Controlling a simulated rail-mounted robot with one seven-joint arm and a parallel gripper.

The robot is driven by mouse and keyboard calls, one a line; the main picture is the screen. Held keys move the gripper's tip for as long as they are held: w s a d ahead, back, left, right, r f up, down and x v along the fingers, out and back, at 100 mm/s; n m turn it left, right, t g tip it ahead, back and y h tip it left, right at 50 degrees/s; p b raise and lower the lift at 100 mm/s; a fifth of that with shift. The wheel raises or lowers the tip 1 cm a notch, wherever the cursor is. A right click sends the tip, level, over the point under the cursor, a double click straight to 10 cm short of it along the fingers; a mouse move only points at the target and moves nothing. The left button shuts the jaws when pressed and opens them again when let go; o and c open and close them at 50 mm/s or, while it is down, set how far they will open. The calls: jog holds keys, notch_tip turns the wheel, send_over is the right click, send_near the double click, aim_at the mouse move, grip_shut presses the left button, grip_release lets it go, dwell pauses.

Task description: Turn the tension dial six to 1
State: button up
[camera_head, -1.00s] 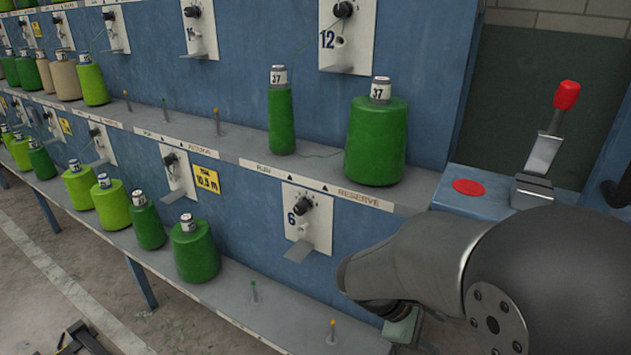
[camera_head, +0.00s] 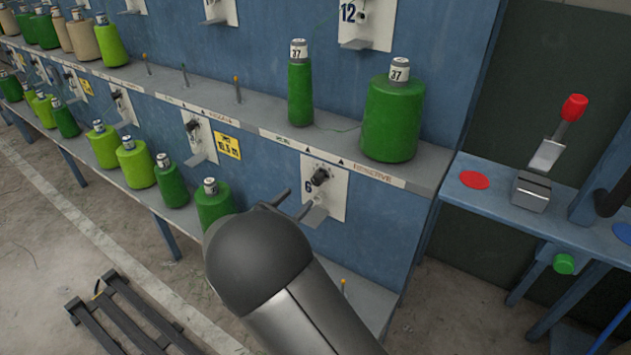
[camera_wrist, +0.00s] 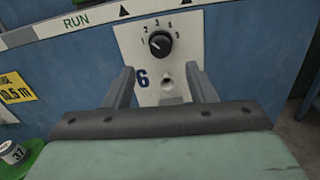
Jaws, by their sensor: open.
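Tension dial six is a black knob (camera_head: 320,177) on a white plate (camera_head: 338,199) marked 6, on the blue panel below the shelf. In the wrist view the dial (camera_wrist: 160,43) sits above centre, with numbers printed around it and a pale pointer line toward the upper left, close to the 2. My gripper (camera_head: 290,210) is open and empty, its fingers reaching toward the plate. In the wrist view the gripper (camera_wrist: 162,85) has one finger either side of the plate's lower part, below the dial. The dial is not between the fingertips.
A small metal ledge (camera_head: 315,216) juts from the plate below the dial. Green cones (camera_head: 393,115) stand on the shelf above, and another cone (camera_head: 213,203) stands on the lower shelf at left. A red-handled lever (camera_head: 560,135) stands at right.

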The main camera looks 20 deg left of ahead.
aim_at(315, 181)
jog(key=x, duration=0.9)
jog(key=shift+w+d, duration=0.1)
jog(key=shift+w, duration=0.25)
jog(key=c, duration=1)
